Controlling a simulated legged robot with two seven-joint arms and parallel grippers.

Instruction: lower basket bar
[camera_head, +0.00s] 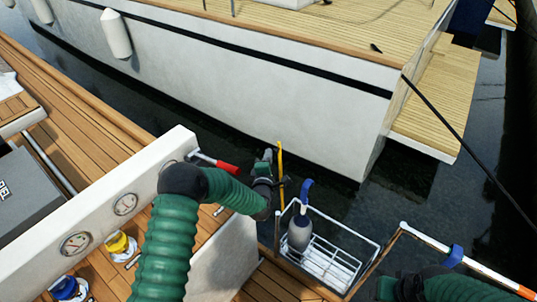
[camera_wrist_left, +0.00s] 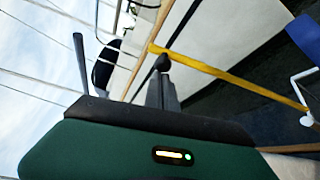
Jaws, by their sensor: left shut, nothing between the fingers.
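A yellow bar (camera_head: 281,172) stands nearly upright at the back left of a white-framed basket (camera_head: 335,265). In the left wrist view the yellow bar (camera_wrist_left: 235,80) runs slantwise across the picture. My left gripper (camera_head: 267,157) is shut and empty, close beside the bar's left side; whether they touch is unclear. In the left wrist view the gripper's dark fingers (camera_wrist_left: 161,88) end just below the bar's upper left end. A grey bottle-like object (camera_head: 300,233) with a blue strap stands in the basket. Of my right arm, only green and black parts show at the lower right.
A red-tipped lever (camera_head: 226,167) is left of my left gripper, by a white gauge panel (camera_head: 100,215). A white rail (camera_head: 460,255) with a blue band crosses the lower right. Dark water (camera_head: 400,190) and a white hull (camera_head: 240,85) lie behind.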

